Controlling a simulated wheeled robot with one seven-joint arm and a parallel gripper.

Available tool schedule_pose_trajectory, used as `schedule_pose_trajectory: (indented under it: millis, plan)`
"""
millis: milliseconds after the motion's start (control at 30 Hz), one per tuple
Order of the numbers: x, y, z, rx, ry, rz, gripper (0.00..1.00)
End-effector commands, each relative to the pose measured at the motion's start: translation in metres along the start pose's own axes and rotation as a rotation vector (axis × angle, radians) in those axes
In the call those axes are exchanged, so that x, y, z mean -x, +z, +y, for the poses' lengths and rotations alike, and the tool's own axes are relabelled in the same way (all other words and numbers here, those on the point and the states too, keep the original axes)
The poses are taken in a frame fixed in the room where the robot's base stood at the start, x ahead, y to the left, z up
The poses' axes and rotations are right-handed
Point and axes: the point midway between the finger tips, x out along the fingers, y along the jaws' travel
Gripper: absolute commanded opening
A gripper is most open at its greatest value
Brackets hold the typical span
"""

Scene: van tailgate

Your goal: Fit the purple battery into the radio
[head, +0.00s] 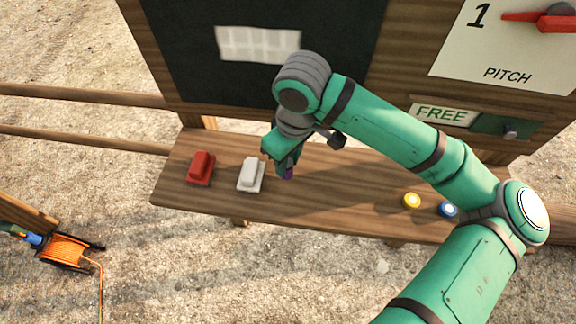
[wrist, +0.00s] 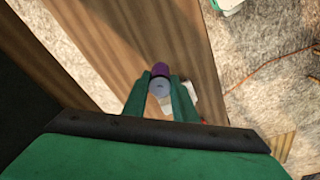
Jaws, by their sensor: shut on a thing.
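My gripper (wrist: 160,98) is shut on the purple battery (wrist: 159,71), a short cylinder with a pale grey end facing the wrist camera. In the head view a bit of the purple battery (head: 288,174) shows below my gripper (head: 284,172), over the shelf just right of a white block-shaped unit (head: 250,174). In the wrist view a white thing (wrist: 184,101) shows partly behind the right finger. A red unit (head: 201,168) of similar shape stands farther left. I cannot tell from these frames which thing is the radio.
A yellow round-topped piece (head: 412,201) and a blue one (head: 448,209) stand on the wooden shelf (head: 335,187) to the right, close to my arm. The shelf's middle is clear. A dark board (head: 200,70) rises behind it. An orange cable reel (head: 65,250) lies on the ground at left.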

Motion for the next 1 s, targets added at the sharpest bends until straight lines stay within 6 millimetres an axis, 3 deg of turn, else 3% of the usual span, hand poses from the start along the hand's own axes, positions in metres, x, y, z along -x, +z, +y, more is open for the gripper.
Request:
schedule_pose_trajectory:
  millis: [267, 500, 933, 967, 1000]
  plan:
    - [-0.015, -0.006, 0.008, -0.008, 0.001, 0.0, 0.0]
    - [-0.046, -0.004, 0.011, -0.014, 0.0, 0.001, 0.0]
    - [-0.052, -0.004, 0.01, -0.011, 0.002, 0.002, 0.0]
    - [-0.052, -0.004, 0.01, -0.011, 0.002, 0.002, 0.3]
    - [-0.052, -0.004, 0.01, -0.011, 0.002, 0.002, 0.39]
